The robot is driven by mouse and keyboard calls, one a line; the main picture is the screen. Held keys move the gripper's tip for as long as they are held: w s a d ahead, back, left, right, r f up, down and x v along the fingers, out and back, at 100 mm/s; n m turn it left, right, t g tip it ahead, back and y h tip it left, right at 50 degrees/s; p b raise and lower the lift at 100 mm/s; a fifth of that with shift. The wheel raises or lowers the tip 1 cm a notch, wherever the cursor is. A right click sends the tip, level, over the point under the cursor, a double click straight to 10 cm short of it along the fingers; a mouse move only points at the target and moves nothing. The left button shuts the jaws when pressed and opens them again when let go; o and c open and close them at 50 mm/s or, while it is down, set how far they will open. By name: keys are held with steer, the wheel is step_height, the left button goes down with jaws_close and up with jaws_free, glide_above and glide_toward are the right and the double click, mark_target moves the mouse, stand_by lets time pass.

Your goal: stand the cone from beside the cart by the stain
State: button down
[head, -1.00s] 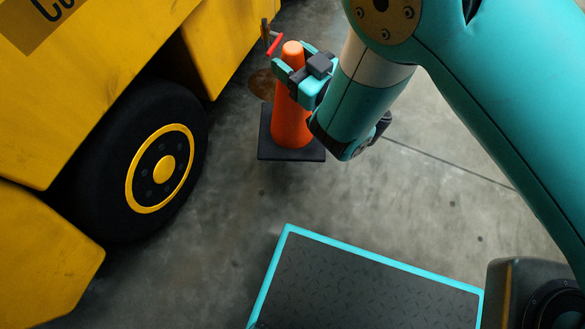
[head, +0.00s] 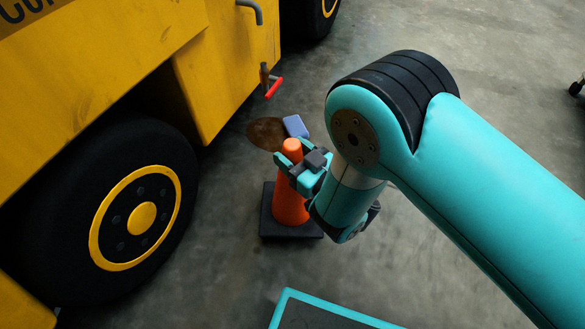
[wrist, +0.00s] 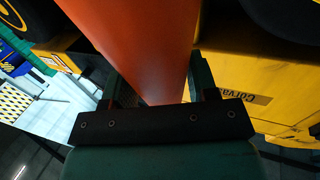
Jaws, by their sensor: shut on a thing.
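The orange cone (head: 290,198) with a black square base (head: 291,231) is upright in the head view. My gripper (head: 293,167) is shut on the cone's upper part, and the orange body (wrist: 140,45) fills the middle of the wrist view between the fingers. I cannot tell whether the base touches the floor. The brown stain (head: 264,133) lies on the floor just beyond the cone, beside the yellow vehicle. The cart the task names is not clearly identifiable.
A yellow vehicle (head: 228,75) with a large black wheel (head: 70,215) stands on the left. A red-handled tap or lever (head: 273,88) sticks out over the stain. A blue block (head: 295,126) lies at the stain's right edge. Open concrete floor is at the right.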

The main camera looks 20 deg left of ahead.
step_height(320, 180, down, 4)
steer(key=shift+r+b, duration=0.1)
steer(key=shift+b, duration=1)
steer(key=shift+c, duration=2)
jaws_free()
steer(key=shift+f, duration=0.2)
